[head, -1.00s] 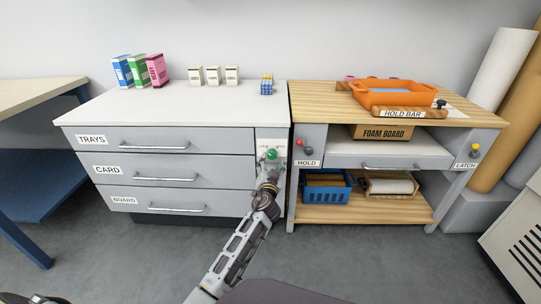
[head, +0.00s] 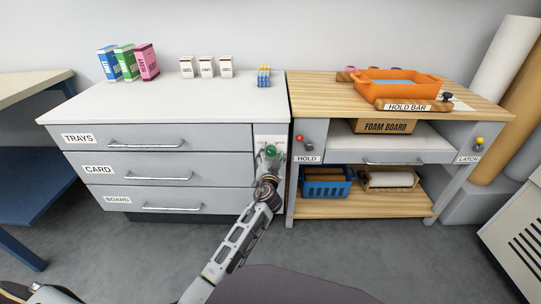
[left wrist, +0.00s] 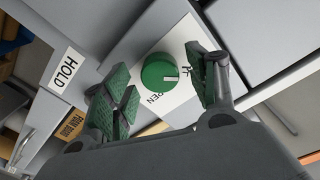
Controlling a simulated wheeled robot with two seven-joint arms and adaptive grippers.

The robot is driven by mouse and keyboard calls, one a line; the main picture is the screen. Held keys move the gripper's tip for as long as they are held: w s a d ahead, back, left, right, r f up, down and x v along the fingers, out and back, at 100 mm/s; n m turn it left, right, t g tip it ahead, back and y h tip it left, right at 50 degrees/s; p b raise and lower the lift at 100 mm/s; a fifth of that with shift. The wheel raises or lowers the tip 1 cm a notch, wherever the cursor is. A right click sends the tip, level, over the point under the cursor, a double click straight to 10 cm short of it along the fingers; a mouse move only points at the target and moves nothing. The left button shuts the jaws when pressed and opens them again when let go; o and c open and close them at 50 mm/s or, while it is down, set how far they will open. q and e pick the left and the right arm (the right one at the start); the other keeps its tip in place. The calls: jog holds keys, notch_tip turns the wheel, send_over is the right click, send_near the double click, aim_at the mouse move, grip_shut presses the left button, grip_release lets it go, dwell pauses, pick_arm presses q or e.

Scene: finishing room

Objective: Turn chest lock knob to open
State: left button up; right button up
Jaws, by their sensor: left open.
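The grey chest (head: 155,105) with a white top has a pale lock panel on its right end. The round green lock knob (head: 270,151) sits on that panel. My left gripper (head: 267,167) is just in front of the panel. In the left wrist view its fingers (left wrist: 160,78) are spread, one on either side of the knob in the picture, and hold nothing. Contact cannot be told. My right gripper is out of view.
A wooden workbench (head: 335,86) with an orange tray (head: 400,92) and a HOLD lever (head: 303,141) stands close right of the panel. Three drawer handles (head: 158,176) stick out on the left. Boxes stand on the chest top. The floor in front is clear.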

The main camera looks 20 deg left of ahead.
pick_arm(q)
jog(key=c, duration=1.1)
jog(key=shift+o, duration=0.2)
